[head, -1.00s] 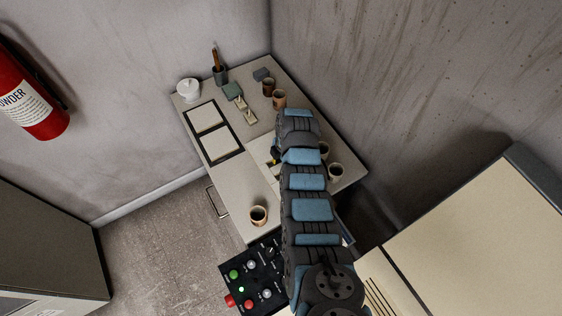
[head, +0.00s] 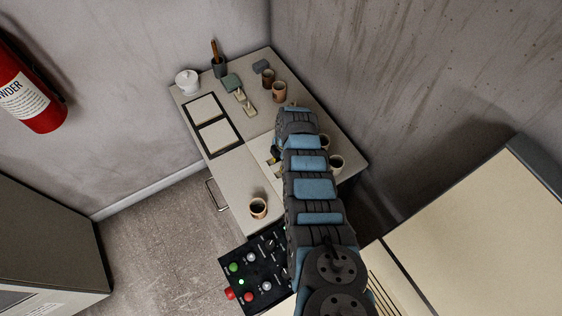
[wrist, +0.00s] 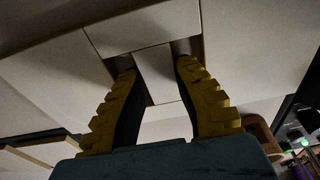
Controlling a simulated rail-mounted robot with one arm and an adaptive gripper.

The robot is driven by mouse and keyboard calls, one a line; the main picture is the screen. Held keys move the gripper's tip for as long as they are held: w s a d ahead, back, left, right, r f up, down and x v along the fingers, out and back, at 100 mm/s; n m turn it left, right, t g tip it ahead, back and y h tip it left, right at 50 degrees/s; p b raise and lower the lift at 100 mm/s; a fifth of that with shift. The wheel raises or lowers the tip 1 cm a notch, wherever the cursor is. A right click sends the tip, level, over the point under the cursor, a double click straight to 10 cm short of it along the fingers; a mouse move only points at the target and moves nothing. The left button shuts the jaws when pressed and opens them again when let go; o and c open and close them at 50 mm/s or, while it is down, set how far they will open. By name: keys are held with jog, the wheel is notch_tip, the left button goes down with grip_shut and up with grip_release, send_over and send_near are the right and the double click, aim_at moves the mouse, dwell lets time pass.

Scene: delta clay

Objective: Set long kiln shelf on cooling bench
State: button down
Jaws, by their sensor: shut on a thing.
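My gripper (head: 273,157) is low over the middle of the cooling bench (head: 232,190), mostly hidden behind my arm in the head view. In the wrist view its two yellow fingers (wrist: 155,68) are shut on a pale slab (wrist: 158,82), which looks like the long kiln shelf. Only part of the slab shows between the fingers; its far ends are hard to make out. I cannot tell whether it touches the bench top. Two pale square panels in dark frames (head: 220,137) lie on the left side of the bench.
A brown cup (head: 258,207) stands near the bench's front. More cups (head: 279,91) stand at the back and right, beside my arm. A white lidded pot (head: 187,81) and a tool holder (head: 219,67) stand at the far left. A control panel (head: 254,268) is at the front.

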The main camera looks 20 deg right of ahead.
aim_at(281, 164)
jog(key=shift+w+r, duration=0.1)
jog(key=c, duration=0.9)
grip_release()
jog(key=shift+c, duration=0.2)
jog(key=shift+w+d+r, duration=0.2)
jog(key=shift+r, duration=0.55)
jog(key=shift+s+d+r+p, duration=0.15)
jog(key=shift+r+p, duration=0.25)
jog(key=shift+r, duration=0.45)
notch_tip(281, 164, up, 9)
jog(key=d, duration=0.1)
jog(key=shift+f, duration=0.2)
